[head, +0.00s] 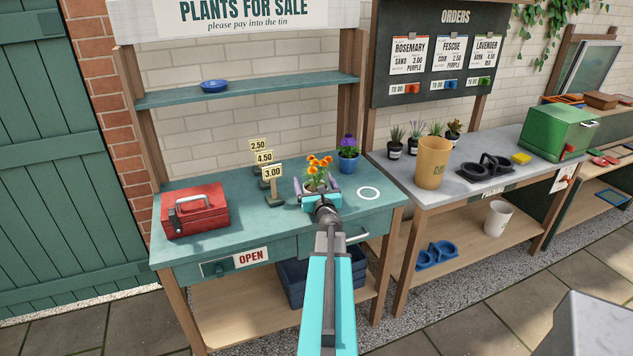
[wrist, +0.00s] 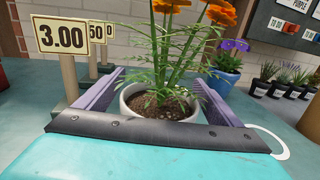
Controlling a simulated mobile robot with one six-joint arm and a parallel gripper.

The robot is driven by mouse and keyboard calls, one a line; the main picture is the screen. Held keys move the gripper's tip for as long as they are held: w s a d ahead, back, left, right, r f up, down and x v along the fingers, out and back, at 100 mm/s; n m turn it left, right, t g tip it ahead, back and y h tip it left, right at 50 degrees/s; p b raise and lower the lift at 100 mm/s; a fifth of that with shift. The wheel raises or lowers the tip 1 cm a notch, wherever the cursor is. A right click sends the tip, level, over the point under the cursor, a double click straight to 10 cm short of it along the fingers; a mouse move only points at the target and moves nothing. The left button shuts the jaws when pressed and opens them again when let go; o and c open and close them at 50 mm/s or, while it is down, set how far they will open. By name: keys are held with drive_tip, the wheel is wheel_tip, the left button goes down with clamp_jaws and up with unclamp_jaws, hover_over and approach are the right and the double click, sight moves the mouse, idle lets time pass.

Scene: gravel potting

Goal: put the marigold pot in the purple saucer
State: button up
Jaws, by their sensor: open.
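The marigold pot (head: 314,183), a pale pot with orange flowers, stands upright on the teal sales table. In the wrist view the marigold pot (wrist: 160,103) sits between the two jaws, with dark soil and green leaves showing. My gripper (head: 316,188) is open, with a finger on each side of the pot; I cannot tell whether either finger touches it. The lower front of the pot is hidden by my gripper in the wrist view. I see no clearly purple saucer; a blue saucer-like dish (head: 214,86) sits on the shelf above the table.
Price signs (head: 271,184) stand just left of the pot. A blue pot with purple flowers (head: 348,160) stands behind right, and a white ring (head: 368,193) marks the table at right. A red toolbox (head: 195,211) is at left. The grey bench (head: 400,180) holds small pots and a tan bucket (head: 432,165).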

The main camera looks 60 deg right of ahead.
drive_tip(key=shift+r+p, duration=0.25)
drive_tip(key=shift+p, duration=0.1)
drive_tip(key=shift+r, duration=0.15)
drive_tip(key=shift+a, duration=0.1)
drive_tip(key=shift+s+a, duration=0.3)
drive_tip(key=shift+s, duration=0.1)
drive_tip(key=shift+b+v, duration=1.1)
drive_tip(key=shift+v, duration=2.85)
drive_tip(key=shift+s+a+r+p, duration=0.1)
drive_tip(key=shift+r+p, duration=0.05)
drive_tip(key=shift+p, duration=0.25)
drive_tip(key=shift+s+a+p, duration=0.35)
drive_tip(key=shift+p, duration=0.8)
drive_tip(key=shift+s+p, duration=0.1)
drive_tip(key=shift+p, duration=0.2)
drive_tip(key=shift+s+a+f+p, duration=0.25)
drive_tip(key=shift+s+f+p, duration=0.1)
drive_tip(key=shift+p, duration=0.55)
